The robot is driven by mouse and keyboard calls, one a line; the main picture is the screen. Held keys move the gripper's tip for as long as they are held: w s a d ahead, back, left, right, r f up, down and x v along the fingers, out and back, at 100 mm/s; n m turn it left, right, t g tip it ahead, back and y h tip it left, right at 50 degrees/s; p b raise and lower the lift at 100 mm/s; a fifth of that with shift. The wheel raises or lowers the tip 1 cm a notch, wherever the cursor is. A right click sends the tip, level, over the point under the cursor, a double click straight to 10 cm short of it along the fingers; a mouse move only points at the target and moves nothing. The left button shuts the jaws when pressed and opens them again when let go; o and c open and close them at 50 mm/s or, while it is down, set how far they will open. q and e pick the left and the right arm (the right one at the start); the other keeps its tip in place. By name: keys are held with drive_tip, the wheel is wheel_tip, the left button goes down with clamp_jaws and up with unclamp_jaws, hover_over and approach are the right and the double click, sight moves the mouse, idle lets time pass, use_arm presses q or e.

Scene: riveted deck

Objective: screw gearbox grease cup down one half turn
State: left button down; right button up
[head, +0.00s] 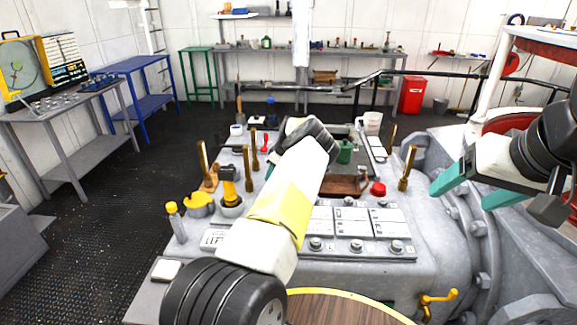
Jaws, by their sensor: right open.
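The grey gearbox housing (385,270) fills the lower middle and right, with a bolted flange on its right side. I cannot tell for certain which fitting is the grease cup. Several upright brass-coloured pieces stand on and around the top, one at the right (407,168) and one at the left (247,169). My right gripper (463,194) is open and empty, its teal fingers apart above the flange side. My left arm reaches up the middle over the deck; its wrist (305,128) hides most of its gripper, so its jaws are unclear.
A red knob (377,188), a green can (345,152), a white mug (372,122) and a yellow-handled tool (228,182) crowd the top. A yellow crank (438,298) sticks out at the front. A round wooden top (340,310) is nearest me. Dark floor at left is clear.

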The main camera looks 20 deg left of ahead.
use_arm(q)
drive_tip(key=m, duration=0.2)
drive_tip(key=m+t+h, duration=0.1)
drive_tip(key=m, duration=0.1)
drive_tip(key=shift+a+r+m+t, duration=0.1)
drive_tip(key=shift+m+t, duration=0.2)
drive_tip(key=shift+m, duration=0.1)
drive_tip(key=m, duration=0.2)
drive_tip(key=m+t+h, duration=0.1)
drive_tip(key=m, duration=0.2)
drive_tip(key=shift+t, duration=0.3)
drive_tip(key=shift+m, duration=0.3)
drive_tip(key=shift+h, duration=0.3)
drive_tip(key=c, duration=0.9)
unclamp_jaws()
drive_tip(key=shift+o, duration=0.2)
drive_tip(key=shift+s, duration=0.1)
drive_tip(key=v, duration=0.7)
drive_tip(key=shift+r, duration=0.35)
drive_tip(key=shift+s, duration=0.1)
